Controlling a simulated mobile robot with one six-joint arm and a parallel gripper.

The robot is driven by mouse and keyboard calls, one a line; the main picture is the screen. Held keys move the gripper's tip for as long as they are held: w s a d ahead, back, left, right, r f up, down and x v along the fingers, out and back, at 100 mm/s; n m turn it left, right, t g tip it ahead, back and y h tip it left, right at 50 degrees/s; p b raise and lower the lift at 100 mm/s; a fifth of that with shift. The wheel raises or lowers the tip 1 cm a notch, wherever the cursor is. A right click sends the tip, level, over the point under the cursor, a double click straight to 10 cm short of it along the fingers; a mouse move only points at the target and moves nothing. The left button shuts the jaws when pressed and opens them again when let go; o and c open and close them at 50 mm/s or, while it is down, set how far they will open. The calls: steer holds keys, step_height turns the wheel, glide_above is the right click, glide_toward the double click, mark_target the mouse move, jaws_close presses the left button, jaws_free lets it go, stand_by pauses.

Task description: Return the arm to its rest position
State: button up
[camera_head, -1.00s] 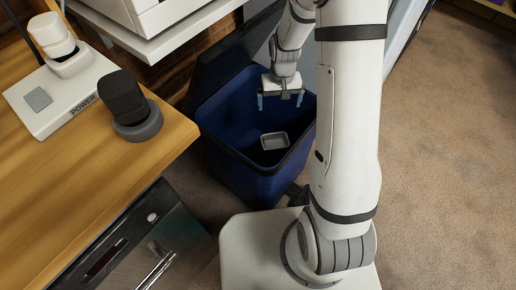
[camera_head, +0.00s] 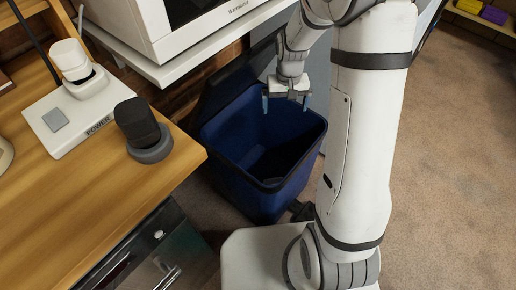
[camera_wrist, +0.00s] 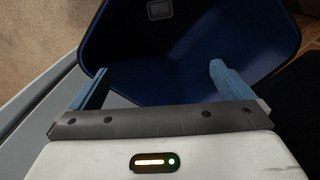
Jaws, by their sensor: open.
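My arm (camera_head: 365,150) stands upright on the right of the bin and bends over at the top. My gripper (camera_head: 286,104) hangs over the open blue bin (camera_head: 258,205), fingers pointing down. It is open and empty. In the wrist view its two blue fingers (camera_wrist: 158,72) are spread apart above the bin's dark inside. A small grey tray (camera_wrist: 159,10) lies inside the bin in the wrist view. In the head view it is hidden.
A wooden counter (camera_head: 60,215) on the left carries a white power base (camera_head: 75,120) and a black-topped grey piece (camera_head: 143,130). A white microwave (camera_head: 190,25) stands on a shelf close to my gripper. Carpet on the right is clear.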

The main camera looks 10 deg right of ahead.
steer(key=s+r+t+p, duration=0.1)
steer(key=s+r+p, duration=0.5)
steer(key=r, duration=0.6)
steer(key=s+r+p, duration=0.7)
steer(key=r+p, duration=0.2)
steer(key=r, duration=0.4)
steer(key=s+d+r+t+p, duration=0.1)
steer(key=s+r+p, duration=0.6)
steer(key=r, duration=0.6)
steer(key=shift+r+t, duration=0.2)
steer(key=shift+t, duration=0.1)
steer(key=shift+s+d+r+p, duration=0.1)
steer(key=shift+s+p, duration=0.2)
steer(key=shift+c, duration=0.2)
